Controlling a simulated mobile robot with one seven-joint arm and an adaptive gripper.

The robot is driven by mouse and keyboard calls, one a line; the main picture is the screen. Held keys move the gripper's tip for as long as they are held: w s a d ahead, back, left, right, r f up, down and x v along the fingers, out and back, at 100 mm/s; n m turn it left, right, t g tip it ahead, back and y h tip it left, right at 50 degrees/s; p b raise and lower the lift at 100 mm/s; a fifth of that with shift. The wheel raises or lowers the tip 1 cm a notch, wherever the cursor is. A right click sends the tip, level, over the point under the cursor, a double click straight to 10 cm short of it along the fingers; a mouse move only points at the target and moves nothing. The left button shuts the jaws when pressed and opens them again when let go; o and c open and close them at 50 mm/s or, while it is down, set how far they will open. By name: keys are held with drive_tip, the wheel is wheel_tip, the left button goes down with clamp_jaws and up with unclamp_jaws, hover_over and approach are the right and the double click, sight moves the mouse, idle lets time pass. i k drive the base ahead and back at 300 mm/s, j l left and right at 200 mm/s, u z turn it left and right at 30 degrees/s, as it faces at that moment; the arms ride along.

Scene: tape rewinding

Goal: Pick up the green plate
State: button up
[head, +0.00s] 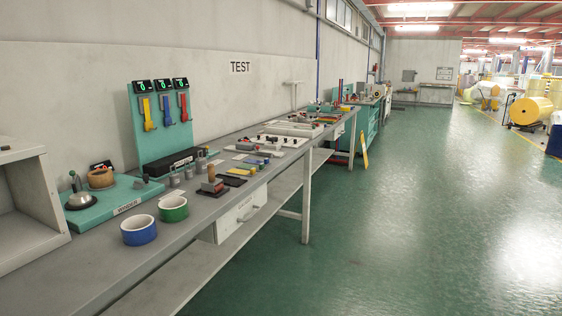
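No object here is plainly a separate green plate. A flat teal-green base plate (98,214) lies on the grey bench at the left, with a label on its front edge. It carries a silver dome (79,200) and a brown roll (100,178). An upright teal-green board (151,132) stands behind it, with three small displays on top and yellow, blue and red parts hung on it. A green tape roll (174,208) sits in front of the base plate, beside a blue tape roll (138,230). My gripper is not in view.
The long grey bench (190,232) runs along the wall with several small parts and tools on it. A pale open shelf (30,200) stands at the near left. The green floor (420,230) to the right is clear. Large yellow rolls (531,110) stand far right.

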sight(261, 167)
drive_tip(key=i+z, duration=0.15)
drive_tip(key=i, duration=2.25)
